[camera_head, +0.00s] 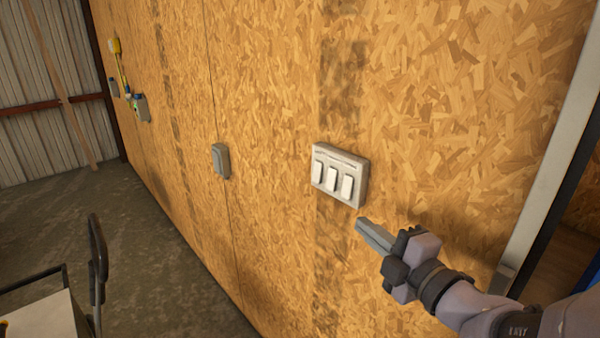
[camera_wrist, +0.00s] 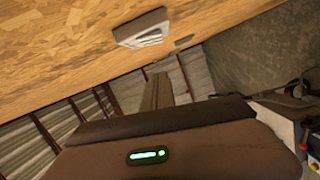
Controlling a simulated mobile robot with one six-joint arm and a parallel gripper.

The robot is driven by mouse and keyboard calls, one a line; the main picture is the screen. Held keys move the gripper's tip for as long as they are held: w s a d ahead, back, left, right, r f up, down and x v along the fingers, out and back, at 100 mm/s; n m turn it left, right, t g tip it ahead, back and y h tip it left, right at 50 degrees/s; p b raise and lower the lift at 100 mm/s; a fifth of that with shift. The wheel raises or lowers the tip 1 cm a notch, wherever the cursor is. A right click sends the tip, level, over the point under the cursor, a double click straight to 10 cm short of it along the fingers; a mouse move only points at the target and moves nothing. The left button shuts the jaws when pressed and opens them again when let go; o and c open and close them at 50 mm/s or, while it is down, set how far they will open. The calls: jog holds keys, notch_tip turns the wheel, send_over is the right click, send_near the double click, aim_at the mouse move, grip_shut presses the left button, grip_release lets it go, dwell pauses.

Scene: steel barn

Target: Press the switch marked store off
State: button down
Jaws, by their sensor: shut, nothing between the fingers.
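A pale grey switch panel (camera_head: 340,174) with three white rocker switches in a row is fixed to the chipboard wall. A label strip runs above the rockers, but its writing is too small to read, so I cannot tell which one is marked store. My gripper (camera_head: 360,226) is shut and empty, just below and to the right of the panel, apart from the rockers. In the wrist view the panel (camera_wrist: 143,28) shows at the top, beyond my gripper fingers (camera_wrist: 156,84).
A single grey box (camera_head: 220,160) is on the wall left of the panel. Further left are a yellow fitting (camera_head: 114,46) and other wall boxes. A cart (camera_head: 45,315) stands at lower left. A door frame (camera_head: 550,180) is at right. The floor between is clear.

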aim_at(349, 199)
jog(key=shift+w+a+f+p, duration=0.15)
jog(key=shift+w+p, duration=1.05)
jog(key=shift+w, duration=0.75)
jog(key=shift+w+a+f+p, duration=0.1)
jog(key=shift+w+f+p, duration=0.1)
jog(key=shift+w+p, duration=1.4)
jog(key=shift+w+a+f+p, duration=0.15)
jog(key=shift+w+p, duration=0.7)
jog(key=shift+w, duration=1.45)
